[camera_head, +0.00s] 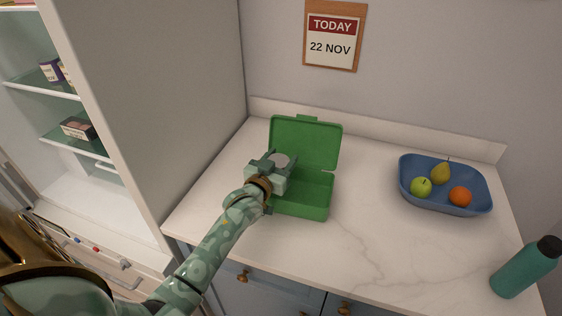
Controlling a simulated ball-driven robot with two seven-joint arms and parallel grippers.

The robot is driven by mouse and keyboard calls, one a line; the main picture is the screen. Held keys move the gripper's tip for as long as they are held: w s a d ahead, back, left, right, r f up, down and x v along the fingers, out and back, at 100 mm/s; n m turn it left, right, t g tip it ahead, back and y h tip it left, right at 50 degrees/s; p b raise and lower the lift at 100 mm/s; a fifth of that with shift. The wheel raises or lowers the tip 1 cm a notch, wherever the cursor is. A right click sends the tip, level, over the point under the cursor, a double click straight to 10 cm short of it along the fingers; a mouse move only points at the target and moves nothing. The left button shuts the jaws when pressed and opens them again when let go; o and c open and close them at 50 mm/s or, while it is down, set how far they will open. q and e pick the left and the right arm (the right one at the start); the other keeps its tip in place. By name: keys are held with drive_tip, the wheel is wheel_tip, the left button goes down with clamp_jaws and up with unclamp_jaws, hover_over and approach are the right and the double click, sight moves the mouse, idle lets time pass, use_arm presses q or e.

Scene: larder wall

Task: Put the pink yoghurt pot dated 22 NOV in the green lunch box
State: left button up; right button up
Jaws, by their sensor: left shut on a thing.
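The green lunch box (315,203) stands open on the counter, its lid raised at the back. My left gripper (276,163) is over the left part of the box and shut on a small pot (281,160). I cannot tell whether the pot touches the box. The right part of the box's inside looks empty. My right gripper is not in view.
A blue bowl (449,205) with a pear, a green apple and an orange stands at the right. A teal bottle (523,271) is at the front right. An open fridge (85,148) with some items is at the left. A wall sign (331,38) reads TODAY 22 NOV.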

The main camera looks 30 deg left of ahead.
use_arm(q)
drive_tip(key=shift+r, duration=0.1)
drive_tip(key=shift+f, duration=0.65)
drive_tip(key=o, duration=1)
drive_tip(key=shift+o, duration=0.2)
drive_tip(key=shift+r, duration=0.4)
drive_tip(key=s+d+p, duration=0.1)
drive_tip(key=s, duration=1.1)
drive_tip(key=shift+d+r+p, duration=0.15)
drive_tip(key=shift+r+p, duration=0.1)
drive_tip(key=shift+p, duration=0.15)
